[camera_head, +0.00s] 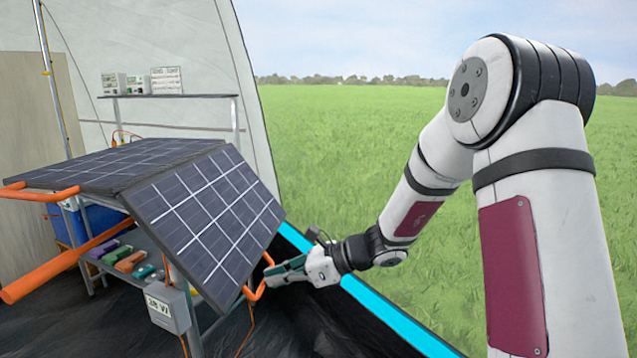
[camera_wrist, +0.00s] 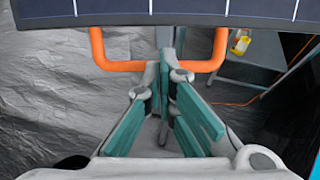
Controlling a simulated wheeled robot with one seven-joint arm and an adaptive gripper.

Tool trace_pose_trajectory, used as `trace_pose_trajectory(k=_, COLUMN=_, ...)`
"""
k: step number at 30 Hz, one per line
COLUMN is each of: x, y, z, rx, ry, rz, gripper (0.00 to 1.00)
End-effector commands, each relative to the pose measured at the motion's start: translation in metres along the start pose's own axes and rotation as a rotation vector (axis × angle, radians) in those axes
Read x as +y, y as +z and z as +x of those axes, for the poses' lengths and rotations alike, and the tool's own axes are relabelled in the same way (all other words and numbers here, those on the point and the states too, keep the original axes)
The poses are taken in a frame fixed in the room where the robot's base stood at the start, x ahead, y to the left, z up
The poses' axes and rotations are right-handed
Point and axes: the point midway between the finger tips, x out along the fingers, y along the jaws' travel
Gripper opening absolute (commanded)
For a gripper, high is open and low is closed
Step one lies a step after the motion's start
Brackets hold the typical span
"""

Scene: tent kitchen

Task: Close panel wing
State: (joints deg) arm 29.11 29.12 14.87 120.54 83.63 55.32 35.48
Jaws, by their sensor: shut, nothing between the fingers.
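The panel wing (camera_head: 212,222) is a dark solar panel with white grid lines that slopes down to the right from the main panel (camera_head: 115,163). Its lower edge carries an orange handle (camera_head: 257,290). My gripper (camera_head: 270,273) is at this handle, reaching in from the right. In the wrist view the wing's edge (camera_wrist: 200,12) crosses the top, with the U-shaped orange handle (camera_wrist: 122,66) below it. My gripper's fingers (camera_wrist: 166,72), with teal pads, are shut and empty. Their tips overlap the handle's bar; contact is hard to tell.
A grey box with a display (camera_head: 167,306) hangs under the panels. Several coloured items lie on the shelf below. Another orange handle (camera_head: 38,193) is at the main panel's left. A cyan strip (camera_head: 395,318) edges the floor at right; grass lies beyond.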

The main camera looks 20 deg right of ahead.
Motion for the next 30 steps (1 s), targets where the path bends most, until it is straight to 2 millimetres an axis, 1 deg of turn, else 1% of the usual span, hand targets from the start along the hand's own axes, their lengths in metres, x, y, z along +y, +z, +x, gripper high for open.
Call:
trace_pose_trajectory(k=1, x=-0.002, y=-0.009, z=0.011, rx=-0.026, ry=0.001, rz=0.002, gripper=0.0)
trace_pose_trajectory(k=4, x=-0.004, y=-0.013, z=0.027, rx=-0.079, ry=0.002, rz=0.003, gripper=0.0)
trace_pose_trajectory(k=16, x=-0.006, y=-0.02, z=0.094, rx=-0.3, ry=0.003, rz=0.003, gripper=0.0)
trace_pose_trajectory(k=24, x=-0.006, y=-0.015, z=0.138, rx=-0.297, ry=0.003, rz=-0.002, gripper=0.0)
trace_pose_trajectory(k=30, x=-0.006, y=-0.01, z=0.162, rx=-0.295, ry=0.003, rz=-0.001, gripper=0.0)
